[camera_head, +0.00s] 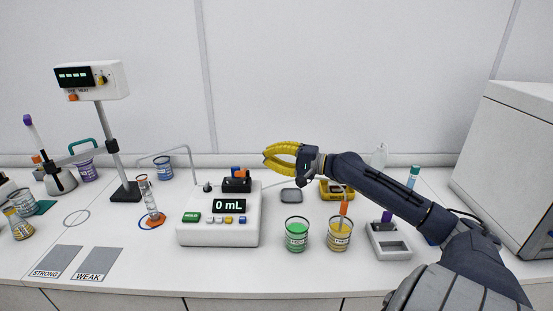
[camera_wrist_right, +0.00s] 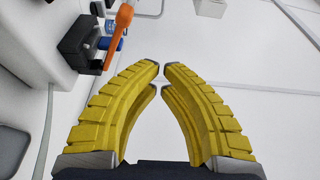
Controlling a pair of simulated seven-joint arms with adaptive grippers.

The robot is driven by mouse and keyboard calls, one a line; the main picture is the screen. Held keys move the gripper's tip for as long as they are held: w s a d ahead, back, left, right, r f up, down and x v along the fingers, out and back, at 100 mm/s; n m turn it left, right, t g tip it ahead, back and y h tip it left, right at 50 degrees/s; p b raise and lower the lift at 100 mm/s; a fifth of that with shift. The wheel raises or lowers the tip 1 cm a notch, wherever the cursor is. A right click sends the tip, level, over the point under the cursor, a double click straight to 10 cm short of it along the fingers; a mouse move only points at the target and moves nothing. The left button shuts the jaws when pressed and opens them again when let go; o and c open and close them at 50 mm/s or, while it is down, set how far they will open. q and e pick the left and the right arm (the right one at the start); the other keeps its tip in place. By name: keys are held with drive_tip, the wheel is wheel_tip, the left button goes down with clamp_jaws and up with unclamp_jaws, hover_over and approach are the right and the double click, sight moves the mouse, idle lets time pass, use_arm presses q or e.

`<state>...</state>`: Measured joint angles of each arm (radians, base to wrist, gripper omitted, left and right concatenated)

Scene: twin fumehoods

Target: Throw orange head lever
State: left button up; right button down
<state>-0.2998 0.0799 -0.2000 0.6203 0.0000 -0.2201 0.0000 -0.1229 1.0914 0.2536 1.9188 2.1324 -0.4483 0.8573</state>
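The orange lever (camera_wrist_right: 118,30) sticks out of a small black block (camera_wrist_right: 80,42), beside a blue part (camera_wrist_right: 112,44), in the right wrist view. In the head view the black block (camera_head: 236,185) sits on top of the white dosing unit, with the orange lever (camera_head: 236,170) small on it. My right gripper (camera_head: 266,158) is just right of the lever and a little higher. Its yellow fingers (camera_wrist_right: 160,68) bow outward and their tips nearly meet, with nothing between them. The lever is apart from the fingers. My left gripper is not in view.
The white dosing unit (camera_head: 220,228) reads 0 mL. Green (camera_head: 297,236) and yellow (camera_head: 339,236) beakers stand right of it, below my right arm. A measuring cylinder (camera_head: 153,205) and stand (camera_head: 125,192) are to its left. A thin grey tube (camera_head: 180,149) arches behind the unit.

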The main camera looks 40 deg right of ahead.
drive_tip(key=c, duration=2.1)
unclamp_jaws()
drive_tip(key=shift+s+d+f, duration=0.3)
drive_tip(key=shift+s+d, duration=0.25)
drive_tip(key=shift+s, duration=0.15)
drive_tip(key=shift+d+r, duration=0.1)
clamp_jaws()
wheel_tip(320, 180, up, 8)
drive_tip(key=w+n, duration=0.1)
drive_tip(key=w, duration=0.2)
drive_tip(key=n+g+y, duration=0.4)
drive_tip(key=n+g, duration=0.3)
drive_tip(key=n, duration=1)
hover_over(243, 172)
drive_tip(key=w+d, duration=0.3)
wheel_tip(243, 172, down, 6)
drive_tip(key=shift+s+a+f, duration=0.2)
drive_tip(key=shift+a+f, duration=0.05)
drive_tip(key=shift+f, duration=0.25)
drive_tip(key=shift+s+a+f, duration=0.15)
drive_tip(key=shift+a+f, duration=0.05)
drive_tip(key=shift+f, duration=0.35)
drive_tip(key=shift+s+a+f, duration=0.2)
drive_tip(key=shift+a+f, duration=0.05)
drive_tip(key=shift+f, duration=0.25)
